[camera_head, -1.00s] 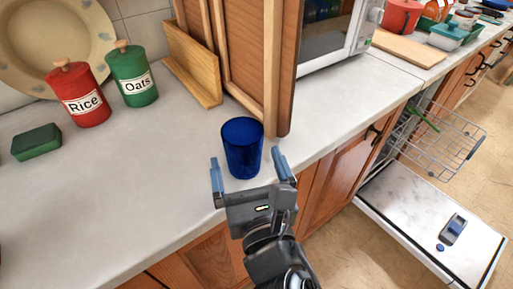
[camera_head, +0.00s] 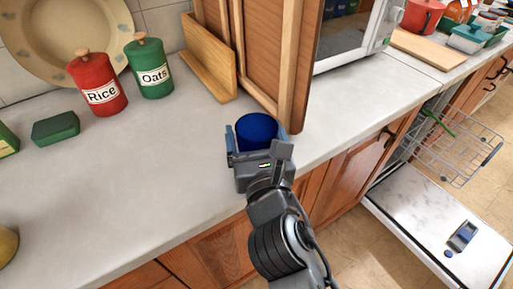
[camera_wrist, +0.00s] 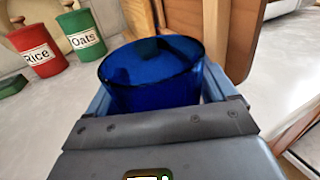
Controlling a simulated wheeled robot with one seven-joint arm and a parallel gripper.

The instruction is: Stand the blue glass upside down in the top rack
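The blue glass (camera_head: 257,129) stands upright on the counter, its open rim facing up. My gripper (camera_head: 258,142) is around it, with one finger on each side. In the wrist view the blue glass (camera_wrist: 152,75) fills the space between the fingers, and my gripper (camera_wrist: 160,100) looks open, with a small gap showing at the right finger. The glass's lower part is hidden by my gripper in the head view. The top rack (camera_head: 455,150) is a wire rack pulled out of the open dishwasher at the right, with a green item at its back left.
The dishwasher door (camera_head: 440,235) lies open below the rack. A wooden cabinet panel (camera_head: 262,50) stands just behind the glass, and a microwave (camera_head: 352,35) is to its right. Rice (camera_head: 98,85) and Oats (camera_head: 149,68) canisters stand at the left.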

